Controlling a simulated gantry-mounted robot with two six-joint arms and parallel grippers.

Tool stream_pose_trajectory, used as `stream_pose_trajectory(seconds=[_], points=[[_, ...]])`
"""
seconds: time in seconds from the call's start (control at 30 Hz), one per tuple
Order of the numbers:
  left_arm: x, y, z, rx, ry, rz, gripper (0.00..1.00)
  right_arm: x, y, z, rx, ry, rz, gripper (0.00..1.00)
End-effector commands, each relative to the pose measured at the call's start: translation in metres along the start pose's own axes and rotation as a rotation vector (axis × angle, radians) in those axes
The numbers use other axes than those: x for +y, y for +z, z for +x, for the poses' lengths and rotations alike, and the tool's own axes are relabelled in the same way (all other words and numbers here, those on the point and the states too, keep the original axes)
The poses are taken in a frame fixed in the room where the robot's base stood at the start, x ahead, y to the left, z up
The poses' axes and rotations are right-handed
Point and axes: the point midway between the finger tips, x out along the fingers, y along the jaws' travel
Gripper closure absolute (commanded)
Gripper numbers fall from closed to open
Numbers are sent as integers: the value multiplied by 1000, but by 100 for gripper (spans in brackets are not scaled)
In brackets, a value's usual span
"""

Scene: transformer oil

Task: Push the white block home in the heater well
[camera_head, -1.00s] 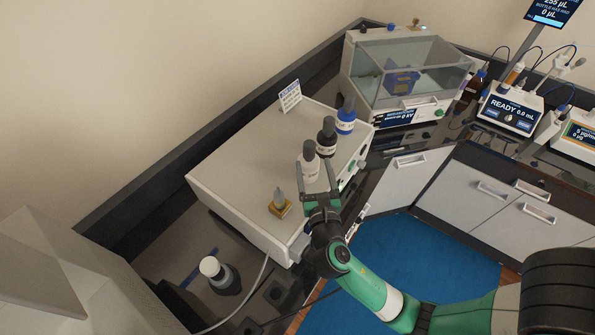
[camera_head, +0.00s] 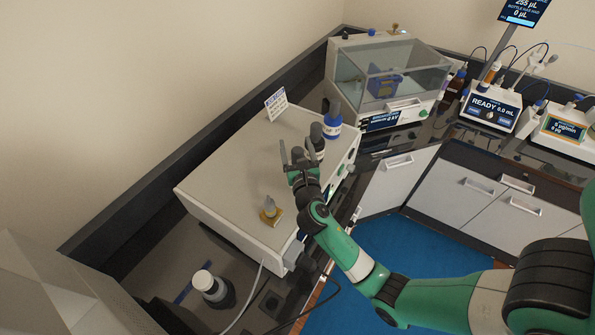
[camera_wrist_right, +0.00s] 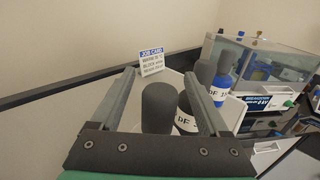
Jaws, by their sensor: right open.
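In the head view my right gripper (camera_head: 299,155) is over the top of the beige box (camera_head: 235,160), its fingers either side of a dark-capped block (camera_head: 297,154). This appears to be the white block; its body is mostly hidden by my gripper. In the right wrist view its dark cylindrical cap (camera_wrist_right: 158,108) stands upright between the two open fingers, apart from the left one. Whether it touches the right finger I cannot tell. A label with "DF" shows low beside it. Its well and how deep it sits are hidden. My left gripper is not in view.
A black-capped white-labelled block (camera_head: 316,146) and a blue block (camera_head: 333,122) stand close behind. A brass piece (camera_head: 270,212) sits on the box's near end. A job card (camera_head: 276,104) stands at the back edge. A glass-covered tester (camera_head: 385,80) is beyond.

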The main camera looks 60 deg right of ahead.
Motion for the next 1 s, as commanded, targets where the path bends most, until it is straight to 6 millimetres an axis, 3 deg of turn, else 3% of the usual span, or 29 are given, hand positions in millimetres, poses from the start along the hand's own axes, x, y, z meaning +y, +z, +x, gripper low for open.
stream_pose_trajectory(seconds=[0.1,0.3,0.73,1.0], points=[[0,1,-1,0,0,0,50,0,0,9,0,0,0,21],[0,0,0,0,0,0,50,0,0,9,1,1,0,23],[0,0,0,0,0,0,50,0,0,9,1,0,0,100],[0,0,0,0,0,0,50,0,0,9,0,0,0,100]])
